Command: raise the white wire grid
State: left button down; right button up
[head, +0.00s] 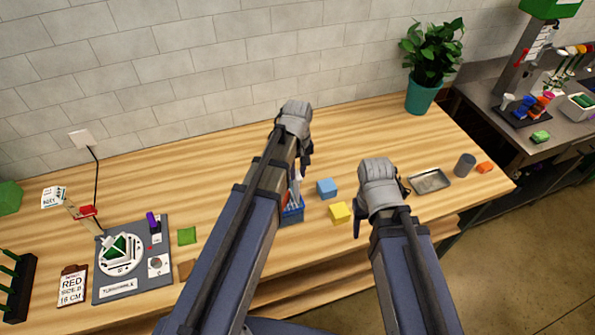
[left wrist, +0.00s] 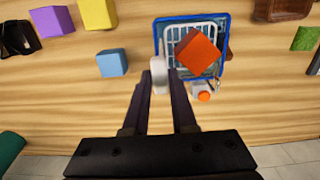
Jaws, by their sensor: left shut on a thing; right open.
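The white wire grid (left wrist: 178,30) shows in the left wrist view inside the outline of a blue tray (left wrist: 157,35). An orange cube (left wrist: 198,52) covers part of the grid. My left gripper (left wrist: 162,76) is shut on a small whitish piece at the tray's near left edge; I cannot tell whether it is part of the grid. In the head view my left arm hides much of the blue tray (head: 293,217) and most of the grid. My right gripper (head: 381,208) is open and empty, right of the yellow cube.
A blue cube (head: 327,188) and a yellow cube (head: 340,213) lie between my grippers. A purple cube (left wrist: 52,22) shows in the left wrist view. A metal tray (head: 430,181) and grey cup (head: 465,165) stand at right. The turntable (head: 120,253) is at left.

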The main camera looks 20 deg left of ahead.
pick_arm(q)
notch_tip(320, 180, up, 3)
jog(key=shift+r+p, duration=0.1)
jog(key=shift+p, duration=0.9)
jog(key=shift+w, duration=0.1)
jog(key=c, duration=0.7)
grip_release()
pick_arm(e)
notch_tip(320, 180, up, 3)
jog(key=shift+r, duration=0.1)
pick_arm(q)
notch_tip(320, 180, up, 8)
jog(key=p, duration=0.7)
jog(key=shift+p, duration=0.35)
pick_arm(e)
notch_tip(320, 180, up, 8)
pick_arm(q)
jog(key=shift+f, duration=0.2)
